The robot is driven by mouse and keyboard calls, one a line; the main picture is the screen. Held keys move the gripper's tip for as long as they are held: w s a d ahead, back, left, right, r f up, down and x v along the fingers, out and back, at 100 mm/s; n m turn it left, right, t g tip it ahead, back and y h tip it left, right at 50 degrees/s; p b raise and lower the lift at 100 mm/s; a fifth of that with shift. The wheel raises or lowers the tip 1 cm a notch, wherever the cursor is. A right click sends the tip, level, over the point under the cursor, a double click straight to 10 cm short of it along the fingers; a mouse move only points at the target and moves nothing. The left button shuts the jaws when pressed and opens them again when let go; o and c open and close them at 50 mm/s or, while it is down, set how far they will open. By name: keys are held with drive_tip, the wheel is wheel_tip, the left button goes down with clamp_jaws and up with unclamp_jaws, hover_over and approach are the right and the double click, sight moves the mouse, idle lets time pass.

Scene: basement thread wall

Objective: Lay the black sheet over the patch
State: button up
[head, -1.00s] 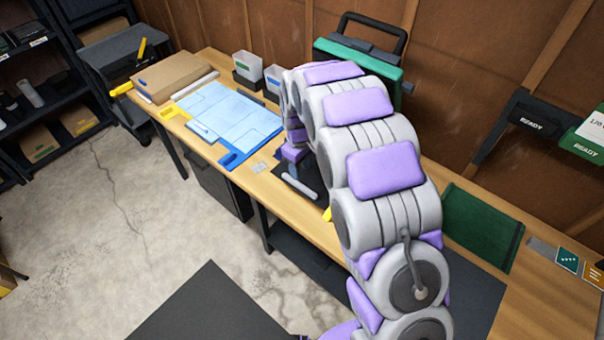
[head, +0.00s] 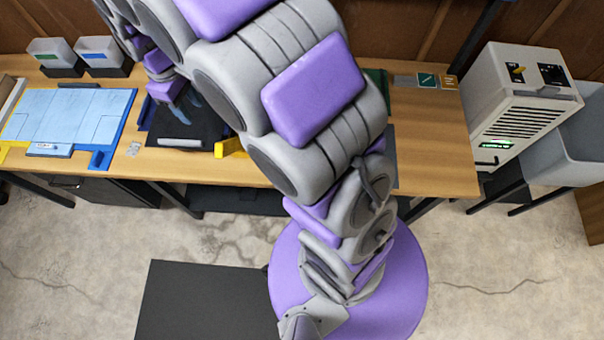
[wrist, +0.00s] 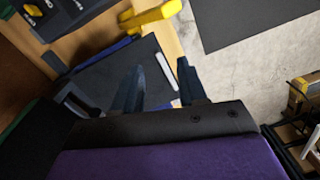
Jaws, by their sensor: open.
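A black sheet (head: 172,128) lies on the wooden bench, with a pale grey bar (head: 180,143) along its front edge. The sheet also shows in the wrist view (wrist: 112,78), with the pale bar (wrist: 165,68) between my fingers as seen there. My gripper (head: 188,101) is over the sheet, its two dark fingers (wrist: 160,88) apart and nothing visible between them. I cannot tell whether the fingertips touch the sheet. My arm hides part of the bench to the right. I cannot clearly pick out the patch.
Left of the sheet is a light blue panelled sheet (head: 62,115) with blue and yellow edges. A yellow block (head: 230,147) sits right of the black sheet. Two small bins (head: 102,55) stand behind. A white machine (head: 520,100) stands past the bench's right end. Bench top (head: 430,130) there is clear.

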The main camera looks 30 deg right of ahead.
drive_tip(key=s+d+r+m, duration=0.1)
drive_tip(key=s+d+m, duration=0.1)
drive_tip(key=s, duration=0.8)
drive_tip(key=s+d+r+m+g, duration=0.1)
drive_tip(key=s+d+m, duration=0.2)
drive_tip(key=s, duration=0.7)
drive_tip(key=s+d+r+m, duration=0.2)
drive_tip(key=s+d, duration=0.2)
drive_tip(key=s, duration=0.6)
drive_tip(key=shift+s+d, duration=0.15)
drive_tip(key=shift+s, duration=0.15)
drive_tip(key=shift+d+f+b, duration=0.25)
drive_tip(key=shift+f+b, duration=0.55)
drive_tip(key=shift+b, duration=0.05)
drive_tip(key=shift+c, duration=0.3)
